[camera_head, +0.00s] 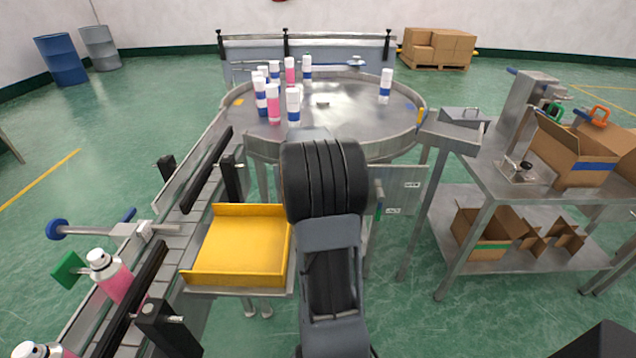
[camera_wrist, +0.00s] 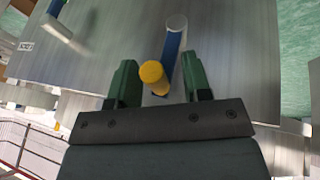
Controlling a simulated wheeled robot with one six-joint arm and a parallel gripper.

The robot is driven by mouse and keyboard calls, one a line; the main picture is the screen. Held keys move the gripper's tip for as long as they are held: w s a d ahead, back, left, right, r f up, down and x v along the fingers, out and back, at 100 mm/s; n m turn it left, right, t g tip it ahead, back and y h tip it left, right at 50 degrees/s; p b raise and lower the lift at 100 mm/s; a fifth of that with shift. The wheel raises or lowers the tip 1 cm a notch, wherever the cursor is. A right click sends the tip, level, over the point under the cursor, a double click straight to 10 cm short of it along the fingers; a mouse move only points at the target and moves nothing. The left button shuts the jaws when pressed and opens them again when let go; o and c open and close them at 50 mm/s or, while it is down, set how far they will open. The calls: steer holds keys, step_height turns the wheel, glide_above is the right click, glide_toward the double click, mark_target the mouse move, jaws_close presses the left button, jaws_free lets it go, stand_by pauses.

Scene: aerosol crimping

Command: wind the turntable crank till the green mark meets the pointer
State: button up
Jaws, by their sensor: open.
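The turntable (camera_head: 345,108) is a round steel table with a raised rim, holding several white-capped cans. Yellow patches show at its left and right rim; I cannot make out a green mark or a pointer. In the wrist view, my gripper (camera_wrist: 160,78) is open, with green fingers either side of a yellow peg (camera_wrist: 152,73), which looks like the crank handle. A gap shows between the peg and each finger. My arm hides my gripper in the head view.
A yellow tray (camera_head: 238,250) sits left of my arm, beside a conveyor (camera_head: 200,200) carrying pink cans. A steel bench (camera_head: 490,165) with open cartons stands at the right. Another blue-and-grey rod (camera_wrist: 57,25) sticks out from the panel at upper left.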

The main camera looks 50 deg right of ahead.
steer(key=v, duration=1.3)
steer(key=shift+a+r+p, duration=0.15)
steer(key=shift+r+p, duration=0.2)
steer(key=shift+r, duration=0.05)
stand_by(0.6)
